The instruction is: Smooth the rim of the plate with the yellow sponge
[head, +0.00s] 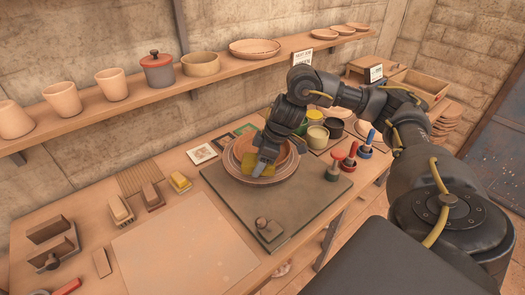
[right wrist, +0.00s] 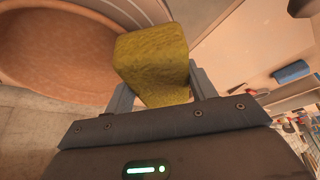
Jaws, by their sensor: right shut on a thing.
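The terracotta plate (head: 288,157) sits on a round, paler base on the dark grey board. Its shallow inside and curved rim also fill the upper left of the right wrist view (right wrist: 60,48). My right gripper (head: 262,162) is over the plate's near left side, pointing down. It is shut on the yellow sponge (right wrist: 152,62), with one finger on each side of it. In the right wrist view the sponge lies right beside the plate's rim; I cannot tell whether they touch. In the head view the arm and gripper hide part of the plate. My left gripper is not in view.
The grey board (head: 230,195) carries a small knobbed block (head: 268,229) at its front. Red, green and blue-handled tools (head: 350,157) and paint pots (head: 317,137) stand right of the plate. Wooden brushes and blocks (head: 150,195) lie left. A pale slab (head: 185,250) is bare.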

